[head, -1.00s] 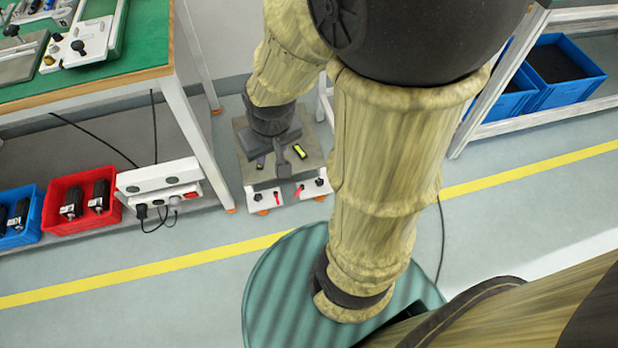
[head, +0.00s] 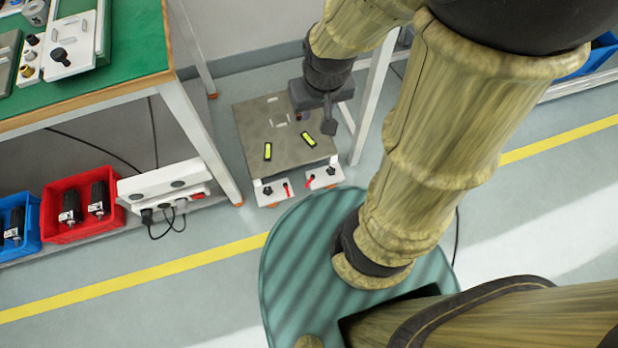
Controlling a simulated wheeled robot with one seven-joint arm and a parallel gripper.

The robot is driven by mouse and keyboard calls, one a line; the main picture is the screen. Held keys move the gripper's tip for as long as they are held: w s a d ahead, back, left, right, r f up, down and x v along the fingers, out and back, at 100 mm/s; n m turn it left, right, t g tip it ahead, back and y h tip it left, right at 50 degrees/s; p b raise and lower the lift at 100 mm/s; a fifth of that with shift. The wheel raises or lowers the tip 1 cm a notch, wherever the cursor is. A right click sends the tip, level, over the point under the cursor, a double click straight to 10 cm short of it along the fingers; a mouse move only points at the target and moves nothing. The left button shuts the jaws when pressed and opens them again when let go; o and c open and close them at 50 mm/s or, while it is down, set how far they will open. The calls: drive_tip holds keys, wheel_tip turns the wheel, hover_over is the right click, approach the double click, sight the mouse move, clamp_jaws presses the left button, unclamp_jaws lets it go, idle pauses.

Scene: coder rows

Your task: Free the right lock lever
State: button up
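A low grey metal plate (head: 250,120) on a small stand sits on the floor between the workbench and my arm. Two white blocks are at its front edge. The left one (head: 273,199) bears a black knob and a red lever (head: 288,189). The right one (head: 324,183) bears a black knob (head: 330,171) and the right red lever (head: 309,181). My dark gripper (head: 330,122) is over the plate's right back part, behind and apart from the levers. Its fingers are too small and overlapped to tell open from shut.
Two yellow-faced vials (head: 267,151) (head: 308,140) lie on the plate. The green-topped bench (head: 110,50) stands left, with a white power strip (head: 165,185), red bin (head: 72,222) and blue bin below. The floor in front, with a yellow line (head: 150,268), is clear.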

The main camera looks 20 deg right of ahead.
drive_tip(key=m+g+b, duration=0.3)
drive_tip(key=m+b, duration=0.6)
drive_tip(key=m, duration=0.1)
hover_over(308, 183)
wheel_tip(308, 183, down, 38)
drive_tip(key=shift+w+a+r, duration=0.1)
drive_tip(key=shift+a+r, duration=0.05)
drive_tip(key=shift+r, duration=0.1)
wheel_tip(308, 183, down, 17)
drive_tip(key=b, duration=0.9)
drive_tip(key=shift+f, duration=0.2)
